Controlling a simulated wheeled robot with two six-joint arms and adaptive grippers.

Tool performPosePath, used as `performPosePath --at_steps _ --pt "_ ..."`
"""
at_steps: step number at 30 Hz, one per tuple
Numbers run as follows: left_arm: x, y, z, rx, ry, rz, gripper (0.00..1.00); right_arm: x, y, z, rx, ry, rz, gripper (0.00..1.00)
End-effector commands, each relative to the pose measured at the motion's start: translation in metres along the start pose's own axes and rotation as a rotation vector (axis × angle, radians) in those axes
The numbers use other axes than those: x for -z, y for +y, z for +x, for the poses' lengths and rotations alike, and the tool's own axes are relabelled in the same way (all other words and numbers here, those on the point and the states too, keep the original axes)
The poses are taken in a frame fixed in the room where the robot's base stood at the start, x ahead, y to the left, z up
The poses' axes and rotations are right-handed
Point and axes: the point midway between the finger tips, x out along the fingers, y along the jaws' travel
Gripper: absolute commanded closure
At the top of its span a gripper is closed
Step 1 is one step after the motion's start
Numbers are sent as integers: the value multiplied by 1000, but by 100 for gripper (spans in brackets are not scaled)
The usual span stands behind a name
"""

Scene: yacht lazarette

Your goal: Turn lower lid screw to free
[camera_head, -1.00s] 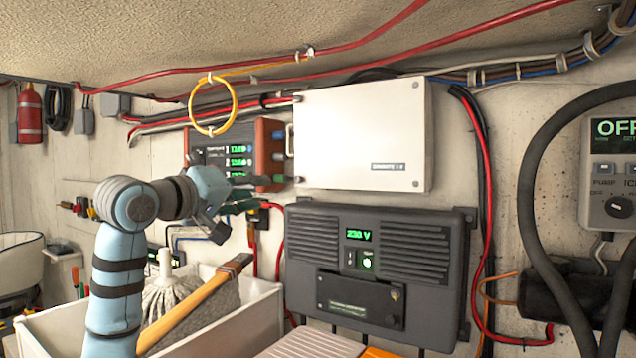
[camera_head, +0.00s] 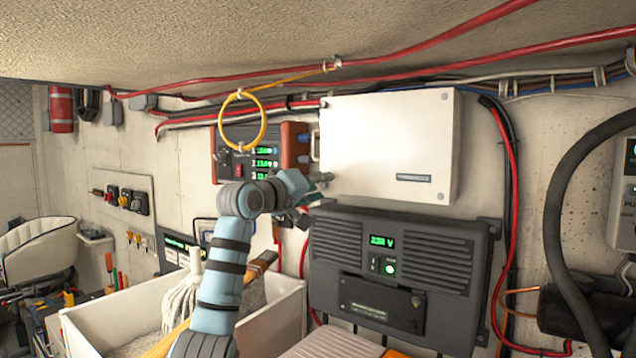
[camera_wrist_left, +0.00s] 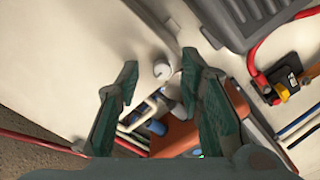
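The white box lid (camera_head: 385,145) is shut on the wall, with small screw heads at its corners. In the left wrist view, a round pale screw head (camera_wrist_left: 162,70) stands at the lid's edge, just ahead of and between the fingertips. My left gripper (camera_wrist_left: 158,80) is open there, with a dark green finger on each side of the screw and no visible contact. In the head view my left gripper (camera_head: 318,186) is at the lid's lower left corner and largely hides that screw. My right gripper is out of view.
A red-sided meter panel (camera_head: 262,152) sits just left of the lid, with a metal handle (camera_head: 315,145) between. A dark grey charger unit (camera_head: 400,270) is below. A yellow cable loop (camera_head: 242,120) hangs above my arm. A white bin (camera_head: 275,325) with a mop (camera_head: 183,300) stands lower left.

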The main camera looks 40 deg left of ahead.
Motion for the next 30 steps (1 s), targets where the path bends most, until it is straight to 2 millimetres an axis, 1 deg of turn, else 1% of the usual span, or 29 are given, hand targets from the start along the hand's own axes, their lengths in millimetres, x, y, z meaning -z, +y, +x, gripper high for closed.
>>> performPosePath --at_steps 2,5,6,9,17,22,26,30 --pt "-1 -1 0 0 0 0 66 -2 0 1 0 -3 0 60" --pt "-1 -1 0 0 0 0 80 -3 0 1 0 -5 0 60" --pt "-1 -1 0 0 0 0 86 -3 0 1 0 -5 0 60" --pt "-1 -1 0 0 -1 -1 100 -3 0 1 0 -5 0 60" --pt "-1 -1 0 0 -2 -6 100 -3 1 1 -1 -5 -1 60" --pt "-2 -1 0 0 -2 -41 100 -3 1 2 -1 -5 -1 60" --pt "-2 -1 0 0 -3 -99 100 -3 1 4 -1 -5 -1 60" --pt "-2 -2 0 0 -3 -193 100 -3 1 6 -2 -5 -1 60"
